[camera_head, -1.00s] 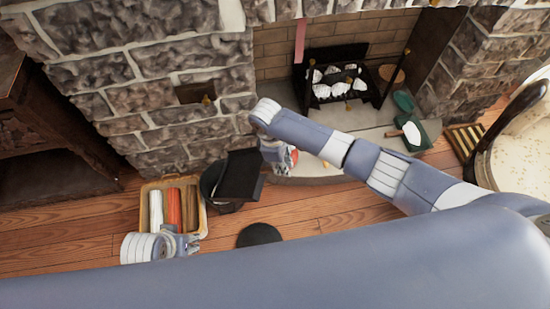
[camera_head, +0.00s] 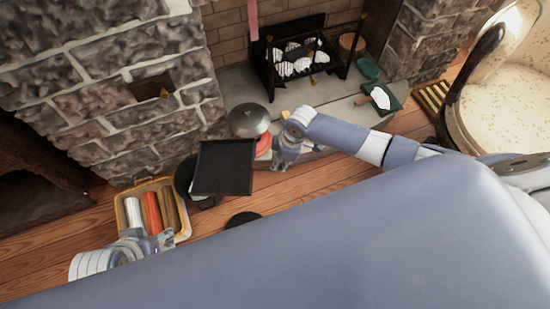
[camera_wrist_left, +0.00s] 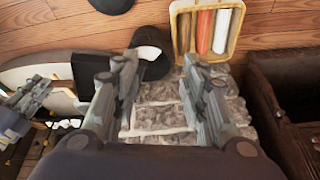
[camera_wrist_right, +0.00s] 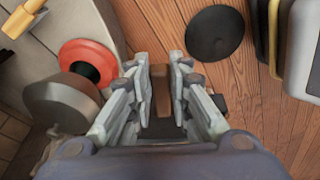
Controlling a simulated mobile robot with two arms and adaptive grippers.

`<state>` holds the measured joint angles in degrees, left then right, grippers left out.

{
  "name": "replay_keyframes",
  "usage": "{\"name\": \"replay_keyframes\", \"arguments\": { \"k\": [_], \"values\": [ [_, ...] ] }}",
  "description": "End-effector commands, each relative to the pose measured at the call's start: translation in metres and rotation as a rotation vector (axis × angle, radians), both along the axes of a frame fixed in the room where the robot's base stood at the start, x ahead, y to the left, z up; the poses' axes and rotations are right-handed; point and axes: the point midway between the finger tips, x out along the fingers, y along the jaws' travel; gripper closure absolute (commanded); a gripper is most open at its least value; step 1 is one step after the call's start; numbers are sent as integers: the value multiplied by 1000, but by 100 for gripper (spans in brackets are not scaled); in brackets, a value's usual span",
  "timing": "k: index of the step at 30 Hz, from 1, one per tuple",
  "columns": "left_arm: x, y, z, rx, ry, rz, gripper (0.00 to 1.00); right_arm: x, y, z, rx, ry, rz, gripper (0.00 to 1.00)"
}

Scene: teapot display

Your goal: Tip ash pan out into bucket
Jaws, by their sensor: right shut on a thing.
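The black ash pan (camera_head: 224,168) is a flat square tray held above the floor, its dark face towards the head camera. I see no ash on it. My right gripper (camera_head: 276,158) is beside its right edge. In the right wrist view that gripper (camera_wrist_right: 161,95) is shut on a brown handle (camera_wrist_right: 161,85). The black bucket (camera_head: 184,182) stands left of the pan, which partly hides it. The left wrist view shows the bucket (camera_wrist_left: 157,70) with a pale patch in its opening, beside the pan (camera_wrist_left: 92,70). My left gripper (camera_wrist_left: 160,85) is open and empty.
A basket (camera_head: 122,217) with coloured rolls stands left of the bucket. A round black lid (camera_head: 242,219) lies on the floor. A metal pot (camera_head: 249,121) and a red ring (camera_wrist_right: 87,61) are near the hearth. The fireplace grate (camera_head: 300,60) is behind. A chair stands right.

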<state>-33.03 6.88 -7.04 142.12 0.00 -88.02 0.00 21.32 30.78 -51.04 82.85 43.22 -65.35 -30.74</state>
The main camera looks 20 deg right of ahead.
Motion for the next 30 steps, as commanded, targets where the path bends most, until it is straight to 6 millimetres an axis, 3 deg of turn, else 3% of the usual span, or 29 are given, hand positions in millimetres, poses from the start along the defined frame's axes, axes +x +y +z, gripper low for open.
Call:
{"name": "replay_keyframes", "arguments": {
  "k": [12,30],
  "values": [
    [47,-15,3,-43,-208,-18,60,-3,-10,-19,84,-39,-1,100],
    [107,-35,42,-112,-526,-41,60,-6,-15,-30,133,-56,-1,100]
  ]
}}
